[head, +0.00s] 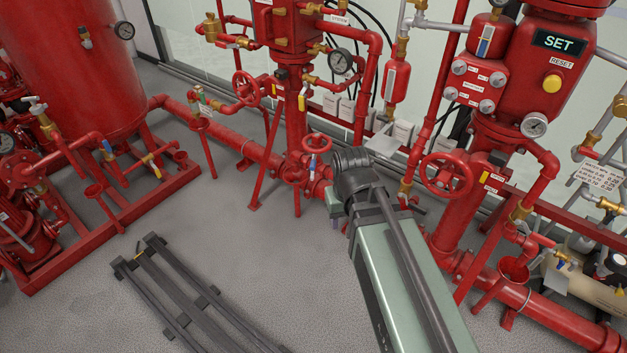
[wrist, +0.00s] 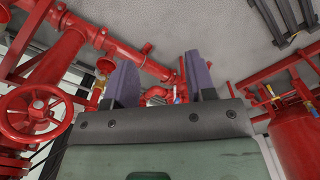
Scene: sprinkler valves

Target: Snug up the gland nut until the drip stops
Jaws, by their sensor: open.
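My gripper (wrist: 160,82) shows in the wrist view as two purple-grey fingers standing well apart, with nothing held between them. Beyond the fingers, at some distance, are red pipework and a small red bent pipe (wrist: 156,92). In the head view my arm reaches up from the lower right, and its end is near the centre, in front of the red valve assembly. A small red handwheel (head: 317,142) is just above and left of the arm's end. I cannot make out a gland nut or a drip in either view.
A large red handwheel (head: 446,175) is on the right riser, also at left in the wrist view (wrist: 35,112). Another handwheel (head: 248,86) is upper left. A black slatted rack (head: 190,290) lies on the grey floor. Open floor (head: 270,260) lies left of my arm.

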